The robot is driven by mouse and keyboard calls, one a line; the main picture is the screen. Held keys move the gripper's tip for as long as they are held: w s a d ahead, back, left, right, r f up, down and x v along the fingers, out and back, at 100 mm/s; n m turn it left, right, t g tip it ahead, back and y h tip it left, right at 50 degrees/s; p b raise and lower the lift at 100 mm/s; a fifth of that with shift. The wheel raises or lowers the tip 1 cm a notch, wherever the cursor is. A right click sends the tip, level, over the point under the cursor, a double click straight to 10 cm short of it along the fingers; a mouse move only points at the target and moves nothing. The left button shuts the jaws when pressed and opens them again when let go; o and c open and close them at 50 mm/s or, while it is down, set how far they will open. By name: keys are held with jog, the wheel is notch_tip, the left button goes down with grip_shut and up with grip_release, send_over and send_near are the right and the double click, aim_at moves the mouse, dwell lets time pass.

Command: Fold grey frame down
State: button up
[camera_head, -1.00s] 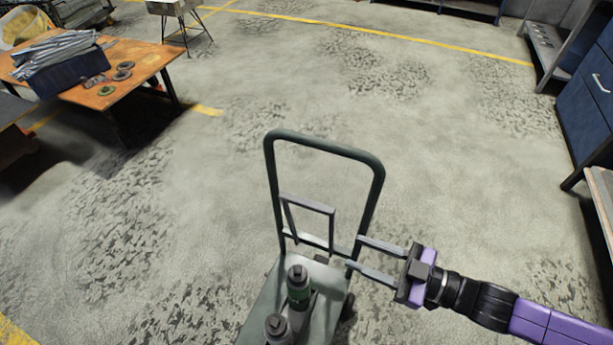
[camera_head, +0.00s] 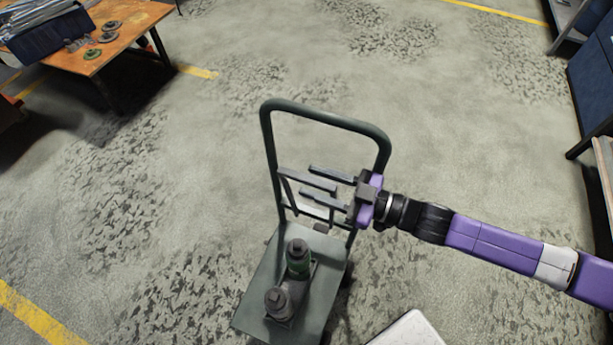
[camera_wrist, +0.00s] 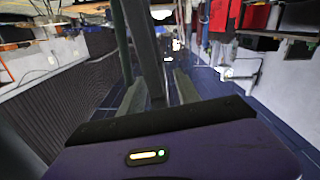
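The small grey frame (camera_head: 289,193) stands upright inside the dark green handle (camera_head: 268,150) of a trolley. My gripper (camera_head: 307,180) is open and reaches in from the right, across the handle's opening. In the head view its two fingers appear above and below the right end of the frame's top bar. In the wrist view a grey bar (camera_wrist: 148,45) runs between the open fingers (camera_wrist: 160,92), with a darker bar (camera_wrist: 121,40) beside it. I cannot tell whether either finger touches the frame. The fingers partly hide the frame's right side.
The trolley's deck (camera_head: 262,275) carries dark bottle-like items (camera_head: 298,258). An orange table (camera_head: 140,22) with a blue bin stands at the upper left. Blue cabinets (camera_head: 592,85) are at the right edge. A pale object (camera_head: 410,332) shows at the bottom.

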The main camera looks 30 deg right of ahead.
jog(key=shift+x, duration=1.2)
grip_shut()
dwell(0.6)
